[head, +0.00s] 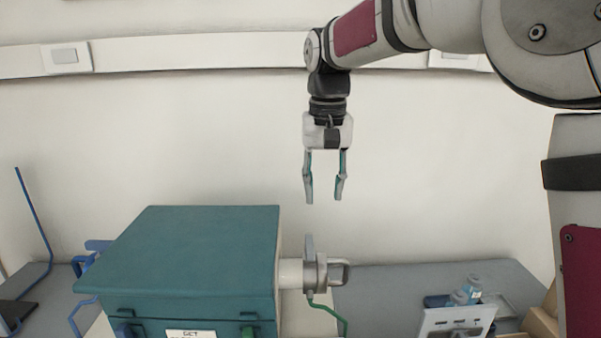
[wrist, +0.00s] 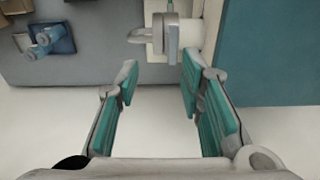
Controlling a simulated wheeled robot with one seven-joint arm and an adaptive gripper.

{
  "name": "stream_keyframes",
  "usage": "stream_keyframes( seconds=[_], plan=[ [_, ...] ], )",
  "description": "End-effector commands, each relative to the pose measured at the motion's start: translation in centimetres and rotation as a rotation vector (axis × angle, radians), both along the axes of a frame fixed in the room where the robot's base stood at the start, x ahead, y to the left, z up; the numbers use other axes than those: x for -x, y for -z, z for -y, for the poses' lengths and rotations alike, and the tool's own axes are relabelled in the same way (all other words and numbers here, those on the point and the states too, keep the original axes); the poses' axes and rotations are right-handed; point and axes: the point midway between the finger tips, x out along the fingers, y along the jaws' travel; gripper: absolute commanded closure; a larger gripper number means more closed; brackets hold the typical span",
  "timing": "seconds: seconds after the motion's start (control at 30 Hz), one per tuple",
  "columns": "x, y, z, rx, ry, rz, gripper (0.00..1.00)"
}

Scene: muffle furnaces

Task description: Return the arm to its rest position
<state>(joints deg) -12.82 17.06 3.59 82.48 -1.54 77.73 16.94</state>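My gripper (head: 324,200) hangs from my arm in the head view, pointing down. It is open and empty, with a clear gap between its two teal-padded fingers. It is above and apart from the grey metal fitting (head: 318,273) on the right side of the teal muffle furnace (head: 200,250). In the wrist view, my gripper's fingers (wrist: 158,82) are spread with nothing between them. The fitting (wrist: 172,35) and part of the furnace (wrist: 275,55) show beyond the fingertips. My arm reaches in from the upper right in the head view.
A grey bench (head: 400,280) runs along the wall. Bottles with blue parts (head: 471,288) and a pale panel (head: 457,322) stand at the lower right. A blue bent rod stand (head: 33,215) is at the left. A wall trunking (head: 200,51) runs behind my arm. Free air surrounds my gripper.

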Motion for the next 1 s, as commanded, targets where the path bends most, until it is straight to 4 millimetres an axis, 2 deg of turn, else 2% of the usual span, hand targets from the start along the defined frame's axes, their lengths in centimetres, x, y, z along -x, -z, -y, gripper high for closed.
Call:
stream_keyframes(
  seconds=[0.03,0.13,0.37,0.57,0.7,0.83,1.0],
  plan=[
    [1.5,-1.1,1.2,-0.003,0.004,0.025,0.65],
    [4.5,-2.2,3.4,-0.005,0.001,0.067,0.65],
    [11.7,-3.2,7.7,-0.007,-0.002,0.168,0.65],
    [18.3,-2.0,10.6,-0.003,-0.004,0.254,0.65],
    [22.6,-0.2,12.2,0.002,-0.002,0.313,0.65],
    [25.7,1.8,13.1,0.009,-0.004,0.357,0.65],
    [27.9,3.6,13.7,0.014,-0.006,0.391,0.65]
  ],
)
